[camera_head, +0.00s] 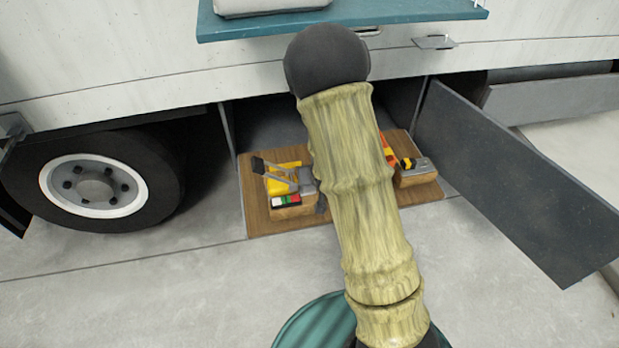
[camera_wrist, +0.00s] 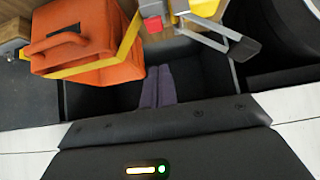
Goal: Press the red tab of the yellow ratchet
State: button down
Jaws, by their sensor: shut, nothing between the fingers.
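The yellow ratchet (camera_head: 284,184) sits on a wooden board in the open truck compartment, left of my arm. Its grey lever points left and ends in a black grip (camera_head: 258,165). In the wrist view the ratchet is at the top edge, partly cut off, with its black grip (camera_wrist: 246,48) at upper right. My gripper (camera_wrist: 157,88) is shut and empty, apart from the ratchet. My arm hides it in the head view.
An orange case (camera_wrist: 75,50) with a yellow strap stands beside the ratchet. The wooden board (camera_head: 262,228) lies between the truck wheel (camera_head: 95,185) and the open grey door (camera_head: 510,180). A teal shelf (camera_head: 420,20) juts out above.

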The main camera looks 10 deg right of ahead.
jog(key=x, duration=0.4)
jog(key=s+f+b+x, duration=0.1)
jog(key=x, duration=0.3)
jog(key=b+x, duration=0.1)
jog(key=x, duration=0.3)
jog(key=shift+s+f, duration=0.25)
jog(key=shift+f, duration=0.55)
notch_tip(320, 180, down, 2)
jog(key=shift+b, duration=0.85)
jog(key=shift+s, duration=0.1)
